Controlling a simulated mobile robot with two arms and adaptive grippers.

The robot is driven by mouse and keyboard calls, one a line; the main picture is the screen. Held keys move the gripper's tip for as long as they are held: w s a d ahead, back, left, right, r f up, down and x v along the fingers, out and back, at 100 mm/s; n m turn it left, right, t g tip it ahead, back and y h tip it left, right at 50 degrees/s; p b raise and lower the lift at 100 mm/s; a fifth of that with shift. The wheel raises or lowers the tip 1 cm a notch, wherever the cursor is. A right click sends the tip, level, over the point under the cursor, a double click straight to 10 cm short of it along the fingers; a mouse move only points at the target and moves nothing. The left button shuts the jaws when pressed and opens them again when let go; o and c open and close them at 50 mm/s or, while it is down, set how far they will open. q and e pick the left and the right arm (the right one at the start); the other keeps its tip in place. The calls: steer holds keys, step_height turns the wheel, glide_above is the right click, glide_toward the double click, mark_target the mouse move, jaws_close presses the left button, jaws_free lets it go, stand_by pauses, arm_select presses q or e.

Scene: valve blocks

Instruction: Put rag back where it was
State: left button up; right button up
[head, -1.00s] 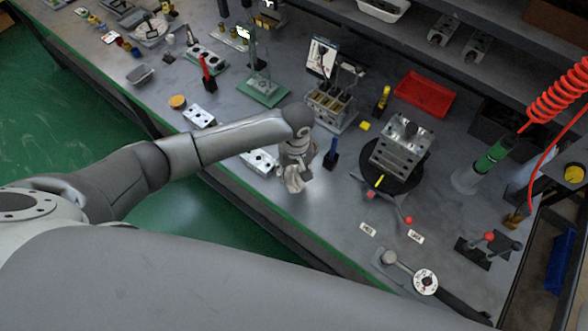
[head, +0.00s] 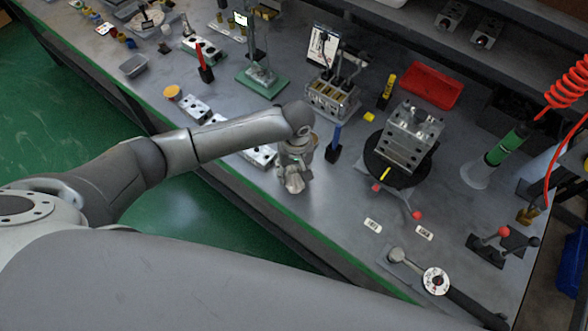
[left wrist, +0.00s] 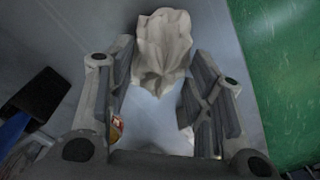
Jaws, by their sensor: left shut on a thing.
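The rag (left wrist: 163,48) is a crumpled off-white cloth. In the left wrist view it sits between the fingertips of my left gripper (left wrist: 160,68), which is shut on it. In the head view the left gripper (head: 294,178) points down over the bare front part of the bench, left of the valve block (head: 411,137) on its black round stand. The rag shows there only as a small pale patch (head: 294,186) at the fingertips. I cannot tell whether it touches the bench top. My right gripper is not in view.
A blue-handled brush (head: 334,147) stands just right of the gripper. Metal blocks (head: 262,155) lie behind my left arm. The bench top (head: 318,220) in front of the gripper is clear.

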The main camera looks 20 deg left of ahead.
arm_select(q)
steer(key=shift+f, duration=0.5)
steer(key=o, duration=1.1)
steer(key=shift+c, duration=0.2)
